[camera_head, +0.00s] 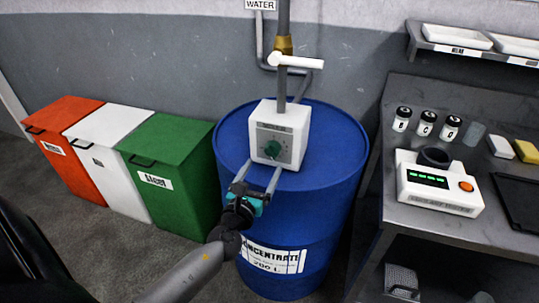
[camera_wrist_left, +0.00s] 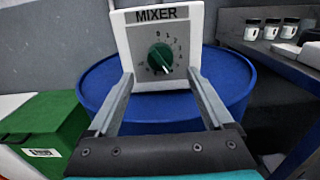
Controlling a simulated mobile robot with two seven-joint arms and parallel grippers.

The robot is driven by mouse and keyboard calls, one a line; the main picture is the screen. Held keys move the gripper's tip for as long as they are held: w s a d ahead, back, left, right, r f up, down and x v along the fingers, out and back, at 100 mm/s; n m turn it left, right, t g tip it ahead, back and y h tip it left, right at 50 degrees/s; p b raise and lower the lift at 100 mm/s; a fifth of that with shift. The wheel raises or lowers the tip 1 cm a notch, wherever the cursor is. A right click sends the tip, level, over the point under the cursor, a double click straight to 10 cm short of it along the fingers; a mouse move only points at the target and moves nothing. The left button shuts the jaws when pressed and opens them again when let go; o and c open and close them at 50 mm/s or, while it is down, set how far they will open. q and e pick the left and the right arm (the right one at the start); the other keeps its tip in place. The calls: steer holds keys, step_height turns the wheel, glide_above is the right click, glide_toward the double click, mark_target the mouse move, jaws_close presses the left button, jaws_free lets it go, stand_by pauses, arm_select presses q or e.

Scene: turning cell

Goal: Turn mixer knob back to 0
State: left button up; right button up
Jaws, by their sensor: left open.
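The mixer is a white box (camera_head: 297,127) on top of a blue drum, with a grey dial face labelled MIXER in the left wrist view (camera_wrist_left: 190,22). Its round green knob (camera_head: 273,149) sits at the dial's middle. In the left wrist view the knob (camera_wrist_left: 160,56) has a white mark pointing down and slightly right, away from the 0 at the top. My left gripper (camera_head: 258,172) is open and empty in front of the box. Its two fingers (camera_wrist_left: 160,74) lie one either side of the knob, wider than it and apart from it. My right gripper is not in view.
The blue drum (camera_head: 335,190) stands under the box, and a pipe with a white-handled valve (camera_head: 295,62) rises behind. Orange, white and green bins (camera_head: 172,170) stand left.

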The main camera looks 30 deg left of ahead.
mark_target(270, 156)
arm_select(q)
steer(key=shift+x, duration=3.1)
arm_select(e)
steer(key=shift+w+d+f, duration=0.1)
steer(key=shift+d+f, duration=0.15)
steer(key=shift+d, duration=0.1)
arm_select(q)
jaws_close()
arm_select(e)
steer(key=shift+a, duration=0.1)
arm_select(q)
steer(key=shift+n+b, duration=0.3)
steer(key=shift+b, duration=0.05)
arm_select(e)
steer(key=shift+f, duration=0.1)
